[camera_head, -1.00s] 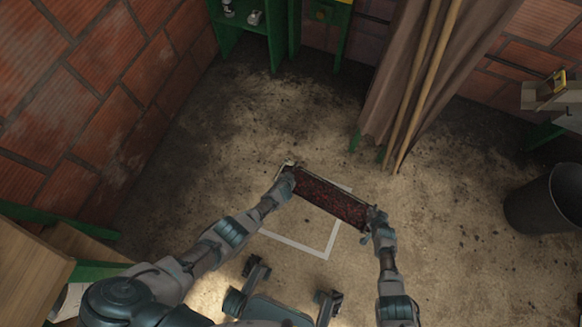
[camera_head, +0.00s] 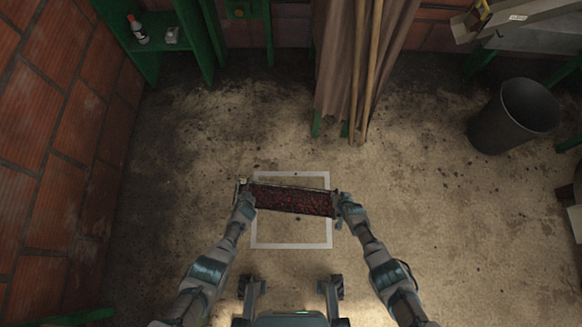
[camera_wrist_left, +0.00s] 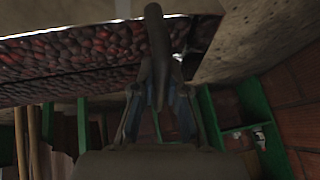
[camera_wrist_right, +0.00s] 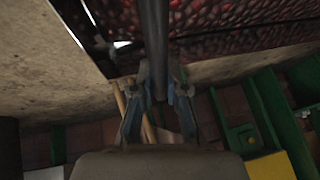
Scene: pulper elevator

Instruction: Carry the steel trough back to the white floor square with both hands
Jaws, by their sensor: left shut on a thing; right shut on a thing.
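The steel trough (camera_head: 290,186) is long and narrow and full of dark red cherries. In the head view it lies across the white floor square (camera_head: 291,246), its ends reaching past the left and right sides. It is tilted slightly, right end lower in the picture. My left gripper (camera_head: 245,199) is shut on its left end and my right gripper (camera_head: 343,204) on its right end. Each wrist view shows the fingers at a dark bar: the left fingers (camera_wrist_left: 160,92) and the right fingers (camera_wrist_right: 158,95). I cannot tell the trough's height above the floor.
A dark bucket (camera_head: 513,115) stands at the right. A green shelf (camera_head: 150,45) with a bottle (camera_head: 138,29) is at the back left. Brown sacking and wooden poles (camera_head: 368,75) lean at the back. The floor around the square is clear.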

